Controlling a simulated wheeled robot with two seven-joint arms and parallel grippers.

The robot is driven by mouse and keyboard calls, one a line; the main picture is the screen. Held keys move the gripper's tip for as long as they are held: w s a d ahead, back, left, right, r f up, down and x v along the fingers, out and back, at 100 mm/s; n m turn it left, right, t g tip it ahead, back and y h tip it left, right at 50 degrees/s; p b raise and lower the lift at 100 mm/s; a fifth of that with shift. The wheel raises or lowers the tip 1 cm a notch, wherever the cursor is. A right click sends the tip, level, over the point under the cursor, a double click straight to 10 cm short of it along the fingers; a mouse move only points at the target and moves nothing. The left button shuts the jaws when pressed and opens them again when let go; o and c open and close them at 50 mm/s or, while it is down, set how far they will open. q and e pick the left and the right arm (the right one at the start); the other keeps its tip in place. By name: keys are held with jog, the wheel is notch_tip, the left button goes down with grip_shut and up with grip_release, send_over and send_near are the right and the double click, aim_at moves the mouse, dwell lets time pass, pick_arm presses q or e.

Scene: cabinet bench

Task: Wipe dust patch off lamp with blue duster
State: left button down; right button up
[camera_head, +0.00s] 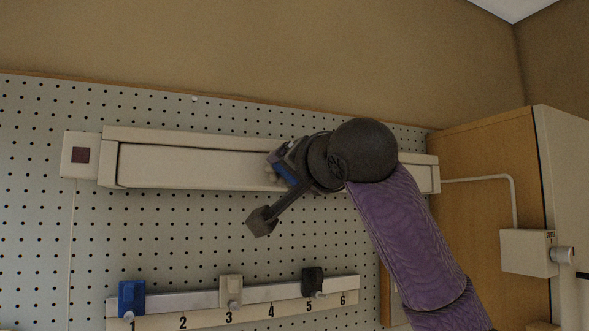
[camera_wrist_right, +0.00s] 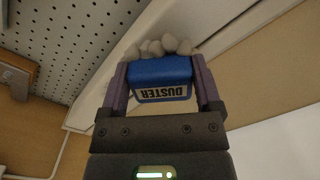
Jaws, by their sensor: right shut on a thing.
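The lamp (camera_head: 190,166) is a long cream fixture mounted level on the pegboard; part of its right half is hidden behind my right arm. My right gripper (camera_head: 277,172) is at the lamp's front, right of its middle. In the right wrist view my right gripper (camera_wrist_right: 160,80) is shut on the blue duster (camera_wrist_right: 160,72), which has a "DUSTER" label and grey tufts pointing at the lamp (camera_wrist_right: 120,60). The tufts are close to the lamp; I cannot tell whether they touch. A dust patch is not visible. My left gripper is not in view.
Below the lamp, a numbered rail (camera_head: 240,316) holds a blue holder (camera_head: 131,298), a cream holder (camera_head: 231,290) and a black holder (camera_head: 312,281). A wooden cabinet (camera_head: 490,200) and a switch box (camera_head: 527,252) stand at right.

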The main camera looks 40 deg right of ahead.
jog(key=shift+p+x, duration=0.4)
jog(key=shift+x, duration=0.5)
dwell(0.3)
jog(key=shift+s+d, duration=0.35)
jog(key=shift+d, duration=0.5)
jog(key=shift+s+d, duration=0.35)
jog(key=shift+d, duration=0.5)
jog(key=shift+s+d+p, duration=1)
jog(key=shift+s+d, duration=0.5)
jog(key=shift+d, duration=3.6)
jog(key=shift+w+a+b, duration=0.15)
jog(key=shift+w+a, duration=0.6)
jog(key=shift+a, duration=1.55)
jog(key=shift+w+a+b, duration=0.1)
jog(key=shift+w+a, duration=0.6)
jog(key=shift+a, duration=1.6)
jog(key=shift+w+a+b, duration=0.15)
jog(key=shift+w+a, duration=0.6)
jog(key=shift+a, duration=1.55)
